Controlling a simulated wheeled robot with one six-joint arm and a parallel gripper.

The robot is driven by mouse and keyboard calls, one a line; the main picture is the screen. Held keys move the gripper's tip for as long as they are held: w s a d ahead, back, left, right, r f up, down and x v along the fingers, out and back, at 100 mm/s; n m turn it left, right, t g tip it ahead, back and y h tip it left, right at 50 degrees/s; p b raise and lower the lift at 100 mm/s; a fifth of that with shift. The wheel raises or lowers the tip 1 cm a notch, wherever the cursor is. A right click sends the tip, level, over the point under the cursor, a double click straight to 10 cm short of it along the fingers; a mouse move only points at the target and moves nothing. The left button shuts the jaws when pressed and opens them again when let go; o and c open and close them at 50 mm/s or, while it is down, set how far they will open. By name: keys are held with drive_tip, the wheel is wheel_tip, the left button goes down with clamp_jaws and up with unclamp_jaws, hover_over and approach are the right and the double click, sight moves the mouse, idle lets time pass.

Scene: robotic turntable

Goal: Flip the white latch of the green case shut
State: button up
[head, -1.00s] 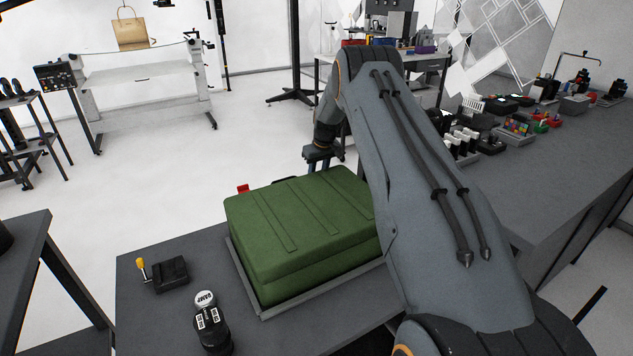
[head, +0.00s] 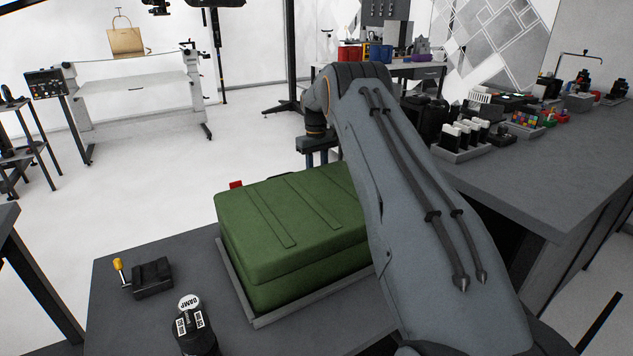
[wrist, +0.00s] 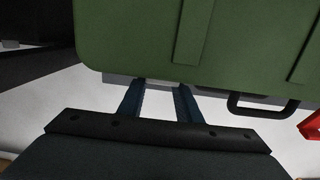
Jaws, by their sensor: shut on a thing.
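The green case (head: 285,222) lies flat with its lid down in a shallow grey tray (head: 262,321) on the dark table. My gripper (head: 320,158) is at the case's far side, with its fingertips hidden behind the lid in the head view. In the wrist view its two blue fingers (wrist: 158,90) reach to the edge of the green case (wrist: 140,40) and are shut on a part there, tips partly covered by the lid. I cannot make out the white latch against the pale floor. A red latch (wrist: 312,125) sticks out farther along that edge, beyond a black handle (wrist: 262,108).
A black box with a yellow knob (head: 150,277) and a dark cylinder with a white top (head: 193,325) stand left of the tray. A workbench (head: 545,170) with several small items is on the right. Open floor lies beyond the case.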

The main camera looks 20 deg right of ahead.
idle(0.3)
drive_tip(key=o, duration=1)
drive_tip(key=shift+o, duration=0.2)
wheel_tip(320, 180, up, 8)
drive_tip(key=shift+w+f+b, duration=0.15)
drive_tip(key=shift+w+b, duration=0.1)
drive_tip(key=shift+b, duration=0.05)
